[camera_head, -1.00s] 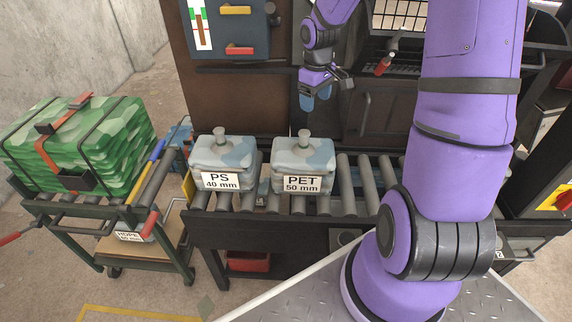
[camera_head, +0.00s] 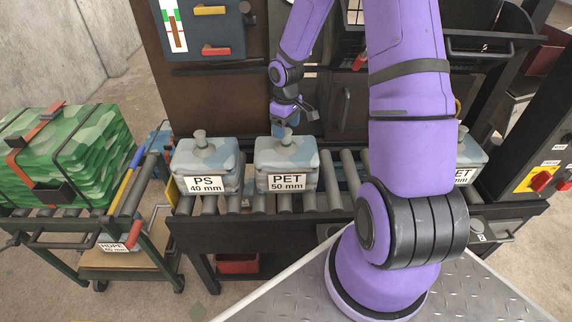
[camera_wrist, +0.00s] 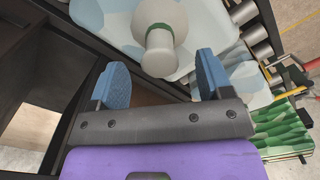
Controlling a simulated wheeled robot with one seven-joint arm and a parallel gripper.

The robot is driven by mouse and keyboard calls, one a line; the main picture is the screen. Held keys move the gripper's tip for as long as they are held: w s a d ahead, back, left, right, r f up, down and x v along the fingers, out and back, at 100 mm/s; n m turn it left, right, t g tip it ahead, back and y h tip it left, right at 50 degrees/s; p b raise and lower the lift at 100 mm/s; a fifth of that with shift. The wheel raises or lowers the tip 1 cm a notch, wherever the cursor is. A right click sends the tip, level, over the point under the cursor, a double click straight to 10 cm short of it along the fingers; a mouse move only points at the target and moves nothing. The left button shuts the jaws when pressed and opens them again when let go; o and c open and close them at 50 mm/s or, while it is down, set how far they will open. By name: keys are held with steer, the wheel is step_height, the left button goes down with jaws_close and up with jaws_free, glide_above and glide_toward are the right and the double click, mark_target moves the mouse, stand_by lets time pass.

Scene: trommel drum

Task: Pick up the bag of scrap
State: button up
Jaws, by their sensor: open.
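Two pale blue-grey bags with tied necks stand side by side on the roller conveyor. The left bag (camera_head: 206,158) is labelled PS 40 mm, and the middle bag (camera_head: 285,160) is labelled PET 50 mm. A third bag (camera_head: 470,152), its label ending in "ET", is partly hidden behind my arm at right. My gripper (camera_head: 283,130) is at the back of the middle bag's neck in the head view. In the wrist view my open blue fingers (camera_wrist: 161,82) are spread, with a green-banded neck (camera_wrist: 159,46) just beyond them and nothing between the tips.
The roller conveyor (camera_head: 337,180) has bare rollers right of the middle bag. A cart with a green strapped bale (camera_head: 75,150) stands at left. A dark machine panel (camera_head: 215,105) rises behind. A control box with red switches (camera_head: 542,180) is at far right.

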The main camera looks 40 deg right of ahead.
steer(key=shift+f, duration=1.15)
steer(key=c, duration=1.3)
jaws_close()
steer(key=shift+r, duration=0.15)
